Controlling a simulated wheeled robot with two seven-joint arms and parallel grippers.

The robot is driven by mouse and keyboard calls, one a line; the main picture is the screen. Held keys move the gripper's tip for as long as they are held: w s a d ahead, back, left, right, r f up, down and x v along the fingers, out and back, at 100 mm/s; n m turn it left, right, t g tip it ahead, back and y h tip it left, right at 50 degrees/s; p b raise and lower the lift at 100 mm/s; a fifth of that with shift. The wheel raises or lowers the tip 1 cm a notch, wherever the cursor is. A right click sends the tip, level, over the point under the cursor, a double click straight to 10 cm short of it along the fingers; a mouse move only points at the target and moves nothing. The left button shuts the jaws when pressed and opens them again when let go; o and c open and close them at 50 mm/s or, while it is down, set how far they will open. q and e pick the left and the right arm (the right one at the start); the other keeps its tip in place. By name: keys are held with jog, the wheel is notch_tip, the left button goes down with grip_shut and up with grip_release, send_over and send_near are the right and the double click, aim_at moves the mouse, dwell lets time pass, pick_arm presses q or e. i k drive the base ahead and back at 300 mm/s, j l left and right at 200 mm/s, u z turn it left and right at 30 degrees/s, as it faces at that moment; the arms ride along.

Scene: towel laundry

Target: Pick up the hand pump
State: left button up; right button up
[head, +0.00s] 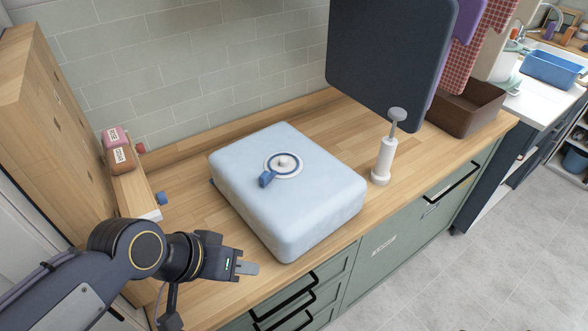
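The hand pump (383,160), white with a grey knob handle on top, stands upright on the wooden counter to the right of a puffy light blue bag. The bag (315,205) has a round white and blue valve (283,164) on top, with a small blue cap (266,179) beside it. My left gripper (246,268) is at the bag's front left, low in the view and well away from the pump. Its fingers are seen nearly edge-on, so their opening is unclear. My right gripper is not in view.
A large dark panel-like piece (388,52) hangs above and behind the pump, near its handle in the picture. A brown bin (466,108) stands right of the pump. A wooden shelf (134,190) with small packets is at left. The counter (345,122) behind the bag is clear.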

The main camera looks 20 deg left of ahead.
aim_at(380, 175)
jog(key=i+l+u, duration=0.25)
jog(key=u, duration=0.15)
jog(key=i+l+u, duration=0.15)
jog(key=l+u, duration=0.25)
jog(key=i+l+u, duration=0.1)
jog(key=l+u, duration=0.25)
jog(key=l, duration=0.1)
